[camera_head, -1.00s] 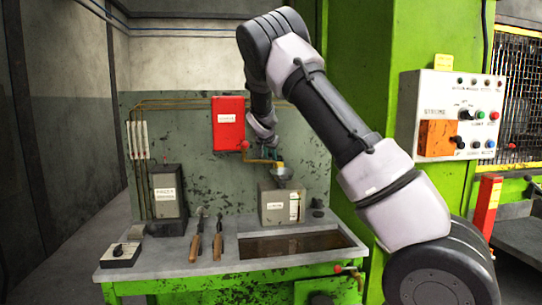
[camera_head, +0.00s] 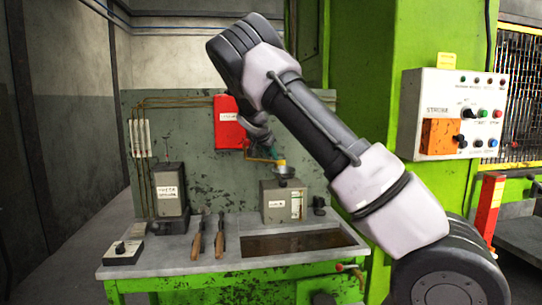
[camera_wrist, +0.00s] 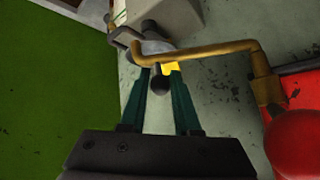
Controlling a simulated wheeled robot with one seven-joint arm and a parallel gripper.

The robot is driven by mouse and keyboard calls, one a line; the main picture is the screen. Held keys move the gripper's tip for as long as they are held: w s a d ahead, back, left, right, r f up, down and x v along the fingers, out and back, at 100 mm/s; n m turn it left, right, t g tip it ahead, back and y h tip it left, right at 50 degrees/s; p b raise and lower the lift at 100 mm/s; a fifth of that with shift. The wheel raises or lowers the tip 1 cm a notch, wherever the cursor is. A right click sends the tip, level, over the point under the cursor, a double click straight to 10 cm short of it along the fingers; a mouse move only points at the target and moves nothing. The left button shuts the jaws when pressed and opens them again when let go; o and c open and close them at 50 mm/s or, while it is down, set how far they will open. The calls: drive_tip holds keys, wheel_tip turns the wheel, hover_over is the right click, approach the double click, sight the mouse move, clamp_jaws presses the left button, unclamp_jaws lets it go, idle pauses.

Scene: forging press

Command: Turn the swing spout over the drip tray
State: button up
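The brass swing spout (camera_head: 258,159) sticks out below a red box (camera_head: 229,128) on the back panel. In the wrist view the spout (camera_wrist: 205,50) crosses beyond my fingertips, with a yellow piece near its end. Its end is near a small grey cup (camera_head: 284,170) above a grey box. The drip tray (camera_head: 268,247) looks to be the dark sunken basin in the bench, lower right of the spout. My gripper (camera_wrist: 160,78) has its teal fingers either side of a dark round knob (camera_wrist: 160,85); whether they press on it is unclear. My gripper (camera_head: 275,154) is small and partly hidden in the head view.
The grey labelled box (camera_head: 276,204) stands behind the basin. Two wooden-handled tools (camera_head: 208,238) lie left of it. A dark labelled box (camera_head: 170,192) and a small switch box (camera_head: 123,253) are at the left. The green press column (camera_head: 360,80) rises at the right.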

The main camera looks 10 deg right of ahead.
drive_tip(key=o, duration=0.3)
drive_tip(key=shift+a+r, duration=0.1)
drive_tip(key=v, duration=1)
drive_tip(key=shift+s+r, duration=0.15)
drive_tip(key=shift+s, duration=0.1)
drive_tip(key=shift+c, duration=0.3)
